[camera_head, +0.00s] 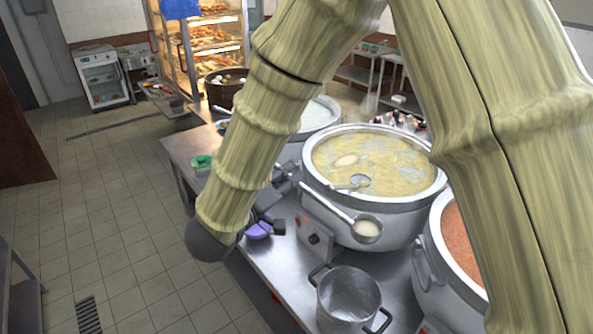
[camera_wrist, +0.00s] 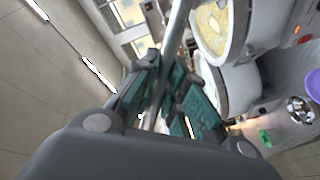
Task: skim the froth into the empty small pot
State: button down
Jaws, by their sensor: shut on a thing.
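My gripper (camera_wrist: 163,92) is shut on the grey handle of a ladle (camera_wrist: 178,30) in the wrist view. In the head view my arm largely hides the gripper. A ladle bowl (camera_head: 367,229) with pale, whitish contents hangs in front of the large stockpot, outside its rim; its handle runs up-left toward my gripper. The stockpot (camera_head: 322,196) holds yellowish broth with paler froth patches (camera_head: 398,150). The small pot (camera_head: 348,298) stands below the ladle bowl, toward the front, and looks empty.
A pot of reddish contents (camera_head: 462,240) stands at right, partly behind my arm; a pot of white contents (camera_head: 319,115) stands behind. A control box with a knob (camera_head: 318,240) is close by. Purple (camera_head: 258,230) and green (camera_head: 202,161) items lie left.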

notch_tip(320, 180, down, 22)
jog(key=s+a+m+g+h+b, duration=0.1)
jog(key=s+a+b, duration=0.1)
jog(key=shift+r, duration=0.25)
dwell(1.5)
jog(key=shift+s+r+n+y+p, duration=0.15)
jog(key=shift+r+n+y+p, duration=0.15)
jog(key=shift+p, duration=0.55)
jog(key=shift+s+d+f+n+g+y, duration=0.1)
jog(key=shift+s+n+g+y, duration=0.05)
jog(key=shift+n+y, duration=0.4)
jog(key=shift+s+d+f+n+g+y, duration=0.15)
jog(key=shift+n+y, duration=0.2)
jog(key=shift+y, duration=0.4)
jog(key=shift+a, duration=0.15)
